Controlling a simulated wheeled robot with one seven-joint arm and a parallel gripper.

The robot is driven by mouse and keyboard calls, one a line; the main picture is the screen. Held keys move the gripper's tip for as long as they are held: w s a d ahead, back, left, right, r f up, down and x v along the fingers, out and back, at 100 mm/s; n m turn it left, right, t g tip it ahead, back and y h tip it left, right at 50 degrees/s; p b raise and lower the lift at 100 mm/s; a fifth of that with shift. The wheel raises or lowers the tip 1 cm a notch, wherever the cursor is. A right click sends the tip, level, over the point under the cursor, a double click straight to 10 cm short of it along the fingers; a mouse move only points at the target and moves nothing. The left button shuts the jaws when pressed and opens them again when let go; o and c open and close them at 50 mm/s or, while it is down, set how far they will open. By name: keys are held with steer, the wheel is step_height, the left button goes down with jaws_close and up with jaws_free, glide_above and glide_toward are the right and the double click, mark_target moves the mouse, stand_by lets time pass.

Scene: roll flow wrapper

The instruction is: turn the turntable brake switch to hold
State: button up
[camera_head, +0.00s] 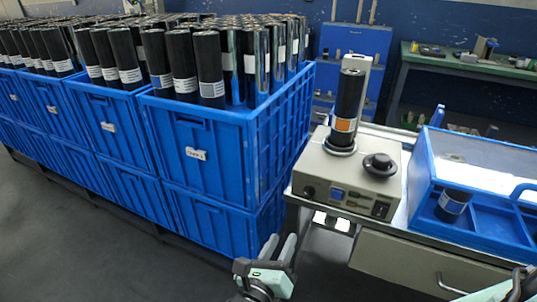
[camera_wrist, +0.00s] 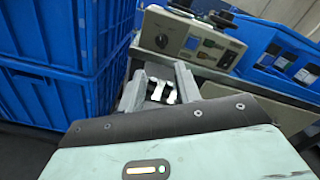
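A beige turntable machine (camera_head: 330,172) stands on the bench. Its front panel has a round black knob (camera_head: 308,191) at left, a blue switch (camera_head: 337,194) in the middle and a black switch or socket (camera_head: 380,209) at right. I cannot read which is the brake switch, or its position. In the wrist view the panel shows upper right, with the knob (camera_wrist: 162,40), the blue switch (camera_wrist: 191,43) and the dark right-hand part (camera_wrist: 227,59). My gripper (camera_head: 280,247) is open and empty, below and left of the panel and apart from it. Its fingers (camera_wrist: 160,88) show in the wrist view.
A black roll (camera_head: 347,108) stands on the turntable beside a black dome knob (camera_head: 380,164). Blue crates (camera_head: 215,150) full of rolls fill the left, close to my gripper. A blue tray (camera_head: 430,205) sits right of the machine. The bench drawer (camera_head: 420,268) is below.

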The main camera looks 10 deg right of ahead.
mark_target(306, 194)
steer(key=x, duration=1.6)
steer(key=shift+w+d, duration=0.1)
steer(key=shift+d, duration=0.05)
jaws_close()
